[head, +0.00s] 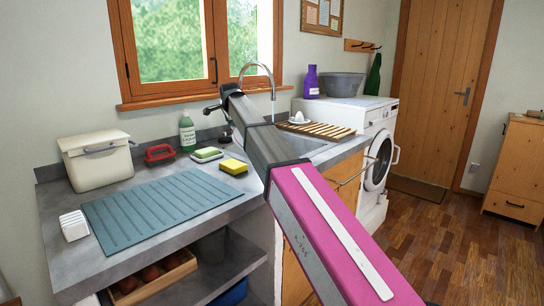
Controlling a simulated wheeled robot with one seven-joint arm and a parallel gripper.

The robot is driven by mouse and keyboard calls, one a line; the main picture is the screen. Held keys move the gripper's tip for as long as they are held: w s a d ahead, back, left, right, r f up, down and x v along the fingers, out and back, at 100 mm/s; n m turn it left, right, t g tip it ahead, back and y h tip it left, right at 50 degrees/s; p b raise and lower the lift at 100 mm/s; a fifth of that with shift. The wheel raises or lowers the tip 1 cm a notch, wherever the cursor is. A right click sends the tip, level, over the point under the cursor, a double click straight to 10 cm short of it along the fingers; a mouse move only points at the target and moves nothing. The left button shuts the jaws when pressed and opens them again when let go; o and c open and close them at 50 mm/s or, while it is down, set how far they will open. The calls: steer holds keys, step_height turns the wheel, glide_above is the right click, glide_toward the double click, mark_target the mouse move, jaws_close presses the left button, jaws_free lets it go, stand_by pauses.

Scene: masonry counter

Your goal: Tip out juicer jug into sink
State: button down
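The sink (312,146) is set in the counter behind my arm, and my arm hides its left part. A curved chrome tap (258,66) stands over it. A small white piece that looks like a juicer top (299,118) sits on a slatted wooden rack (322,131) at the sink's back right. I cannot make out a separate jug. My arm reaches from the lower right to the back of the counter. The dark end of my gripper (211,108) shows small beyond the wrist, left of the tap. Its fingers are too small and covered to read.
A ribbed blue-grey mat (160,207) covers the front left counter. A cream bin (97,160), red-handled brush (159,153), green bottle (187,133), soap dish (207,154) and yellow sponge (233,166) stand behind it. A washing machine (376,140) stands at right. The wooden floor is open.

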steer(key=shift+s+d+r+y, duration=0.1)
steer(key=shift+d+r+y, duration=0.1)
steer(key=shift+d+y, duration=0.25)
steer(key=shift+d+r+m+y+p, duration=0.15)
steer(key=shift+d+m+y+p, duration=0.15)
steer(key=shift+d+p, duration=0.1)
steer(key=shift+s+d, duration=0.1)
steer(key=shift+d, duration=0.1)
